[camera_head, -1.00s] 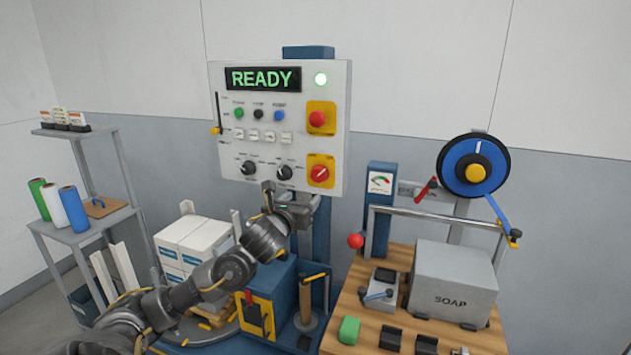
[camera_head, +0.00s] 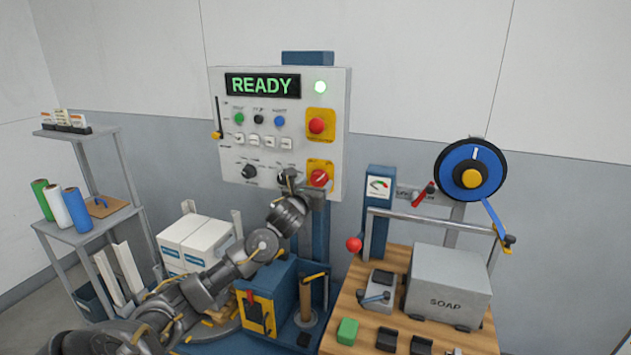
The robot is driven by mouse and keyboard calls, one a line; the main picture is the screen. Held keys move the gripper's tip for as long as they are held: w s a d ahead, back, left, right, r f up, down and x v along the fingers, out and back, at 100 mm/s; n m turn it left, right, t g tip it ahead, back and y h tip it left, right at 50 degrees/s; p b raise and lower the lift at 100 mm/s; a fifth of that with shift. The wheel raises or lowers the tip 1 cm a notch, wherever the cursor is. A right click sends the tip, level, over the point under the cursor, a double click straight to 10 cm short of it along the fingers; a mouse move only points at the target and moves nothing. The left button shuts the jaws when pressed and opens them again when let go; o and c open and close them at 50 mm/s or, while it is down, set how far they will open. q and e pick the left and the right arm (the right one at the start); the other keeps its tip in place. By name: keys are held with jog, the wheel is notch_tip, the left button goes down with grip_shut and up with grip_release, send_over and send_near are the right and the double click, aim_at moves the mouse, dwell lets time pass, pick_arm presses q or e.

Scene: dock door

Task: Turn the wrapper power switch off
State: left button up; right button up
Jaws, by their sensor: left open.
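The white control panel (camera_head: 216,160) stands upright at the centre, with its display lit READY. A red rotary switch (camera_head: 319,178) on a yellow plate sits at its lower right and looks like the power switch; its label cannot be read. My left gripper (camera_head: 300,182) is open in front of the panel's lower edge, just left of the red switch. It partly covers the black knob (camera_head: 283,177) beside the switch. Whether a finger touches the switch cannot be told. My right gripper is not in view.
A red mushroom button (camera_head: 316,126) on yellow sits above the switch. Another black knob (camera_head: 249,171) is to the left. A blue post carries the panel. A wooden bench (camera_head: 345,310) with a grey SOAP box (camera_head: 448,283) stands at the right; a shelf (camera_head: 80,225) stands at left.

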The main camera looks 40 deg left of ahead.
pick_arm(q)
jog(key=shift+w, duration=0.2)
jog(key=c, duration=1)
